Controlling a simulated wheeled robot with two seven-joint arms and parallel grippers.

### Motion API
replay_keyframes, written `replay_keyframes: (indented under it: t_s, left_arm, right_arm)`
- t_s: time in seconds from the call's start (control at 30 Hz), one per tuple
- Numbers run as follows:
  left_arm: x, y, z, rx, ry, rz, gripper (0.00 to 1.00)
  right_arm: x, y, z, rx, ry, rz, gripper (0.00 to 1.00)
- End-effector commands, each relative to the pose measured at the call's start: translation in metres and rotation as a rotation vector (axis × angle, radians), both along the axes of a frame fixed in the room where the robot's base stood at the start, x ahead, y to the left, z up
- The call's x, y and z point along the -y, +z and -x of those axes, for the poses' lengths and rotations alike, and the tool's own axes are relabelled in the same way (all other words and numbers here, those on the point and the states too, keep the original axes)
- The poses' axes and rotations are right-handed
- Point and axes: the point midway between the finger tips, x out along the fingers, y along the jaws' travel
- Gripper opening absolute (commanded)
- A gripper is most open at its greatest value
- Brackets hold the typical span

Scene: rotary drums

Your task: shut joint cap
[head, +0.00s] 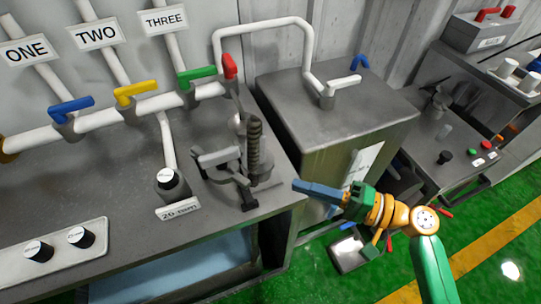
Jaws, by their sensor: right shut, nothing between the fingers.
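A dark metal fixture with a ribbed upright rod (254,148) and hinged, clamp-like grey parts (217,157) stands near the right end of the grey bench. It may be the joint with its cap, but I cannot tell which part is the cap or whether it is shut. My right gripper (298,186) is shut and empty, its blue fingers pointing left. In the picture it is to the right of the fixture, near the bench's right edge, apart from the fixture. My left gripper is not in view.
White pipes carry blue (71,108), yellow (137,92), green (197,76) and red (230,66) valve handles. A knob (171,181) stands left of the fixture. A grey metal box (335,115) stands behind my gripper. Green floor (465,235) is at lower right.

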Motion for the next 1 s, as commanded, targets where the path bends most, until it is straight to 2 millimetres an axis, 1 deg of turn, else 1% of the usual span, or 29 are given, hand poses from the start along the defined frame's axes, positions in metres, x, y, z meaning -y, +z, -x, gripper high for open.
replay_keyframes:
  t_s: [0.07, 0.13, 0.23, 0.4, 0.5, 0.6, 0.73, 1.0]
  left_arm:
    - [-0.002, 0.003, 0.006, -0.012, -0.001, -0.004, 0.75]
    - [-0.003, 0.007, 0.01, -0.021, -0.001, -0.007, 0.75]
    - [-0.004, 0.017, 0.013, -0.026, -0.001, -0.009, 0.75]
    - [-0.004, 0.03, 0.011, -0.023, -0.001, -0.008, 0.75]
    - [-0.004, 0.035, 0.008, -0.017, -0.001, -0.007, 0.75]
    - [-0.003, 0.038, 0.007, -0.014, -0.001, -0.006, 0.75]
    - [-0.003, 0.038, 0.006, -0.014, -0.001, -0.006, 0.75]
    - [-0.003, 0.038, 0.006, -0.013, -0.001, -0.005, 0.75]
  right_arm:
    - [0.0, 0.008, -0.004, -0.002, -0.008, -0.034, 0.0]
    - [-0.006, 0.011, -0.008, -0.003, -0.009, -0.04, 0.0]
    - [-0.023, 0.013, -0.016, -0.004, -0.009, -0.041, 0.0]
    - [-0.055, 0.012, -0.032, -0.006, -0.011, -0.041, 0.0]
    - [-0.07, 0.01, -0.039, -0.005, -0.009, -0.038, 0.0]
    - [-0.08, 0.009, -0.045, -0.005, -0.011, -0.037, 0.0]
    - [-0.086, 0.007, -0.047, -0.004, -0.01, -0.034, 0.0]
    - [-0.087, 0.006, -0.047, -0.005, -0.01, -0.033, 0.0]
